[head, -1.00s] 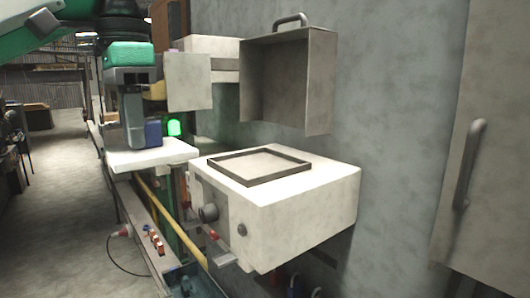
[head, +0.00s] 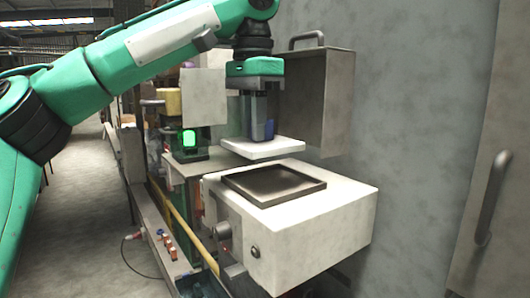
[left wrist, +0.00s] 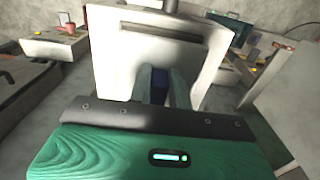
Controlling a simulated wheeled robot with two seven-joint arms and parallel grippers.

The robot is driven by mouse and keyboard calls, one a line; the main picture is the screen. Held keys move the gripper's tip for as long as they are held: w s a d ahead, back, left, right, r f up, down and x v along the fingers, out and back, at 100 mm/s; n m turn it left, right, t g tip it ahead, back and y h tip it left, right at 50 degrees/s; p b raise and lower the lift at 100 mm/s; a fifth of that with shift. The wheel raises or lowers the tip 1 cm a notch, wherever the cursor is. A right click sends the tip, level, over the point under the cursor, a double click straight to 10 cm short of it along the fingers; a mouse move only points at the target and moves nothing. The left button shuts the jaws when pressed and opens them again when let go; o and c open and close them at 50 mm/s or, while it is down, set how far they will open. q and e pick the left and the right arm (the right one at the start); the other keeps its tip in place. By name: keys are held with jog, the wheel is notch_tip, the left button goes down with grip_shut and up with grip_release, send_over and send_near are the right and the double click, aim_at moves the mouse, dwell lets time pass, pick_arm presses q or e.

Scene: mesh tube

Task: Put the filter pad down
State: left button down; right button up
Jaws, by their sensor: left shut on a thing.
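The filter pad is a flat white slab (head: 262,149) hanging level below my left gripper (head: 262,132). The gripper points down and is shut on it; the grip itself is partly hidden. The pad is above and behind the white box (head: 320,222), near the back edge of the square dark-rimmed tray (head: 250,199) on the box's top. It looks apart from the tray. In the left wrist view, a large white face, seemingly the pad (left wrist: 112,70), lies beyond the gripper fingers (left wrist: 165,88). My right gripper is out of view.
A grey hood with a handle (head: 338,105) is on the wall behind the box, close to the gripper. A pale panel (head: 203,98) and a green-lit device (head: 189,139) stand to the left. A yellow rail (head: 170,212) runs below. A door handle (head: 492,196) is at the right.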

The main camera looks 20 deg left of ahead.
aim_at(266, 140)
pick_arm(q)
jog(key=shift+w+d+r, duration=0.15)
jog(key=shift+w+d, duration=0.6)
jog(key=shift+w, duration=0.1)
notch_tip(266, 140, down, 3)
jog(key=shift+d+r, duration=0.1)
jog(key=shift+r, duration=0.1)
jog(key=shift+a+f, duration=0.25)
jog(key=shift+f, duration=0.85)
jog(key=shift+d+f+p, duration=0.15)
jog(key=shift+f+p, duration=0.2)
jog(key=shift+f, duration=0.55)
jog(key=shift+w+f, duration=0.2)
jog(key=shift+f, duration=0.1)
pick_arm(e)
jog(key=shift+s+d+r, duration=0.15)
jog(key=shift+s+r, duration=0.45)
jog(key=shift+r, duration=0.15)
pick_arm(q)
jog(key=shift+s+f, duration=0.1)
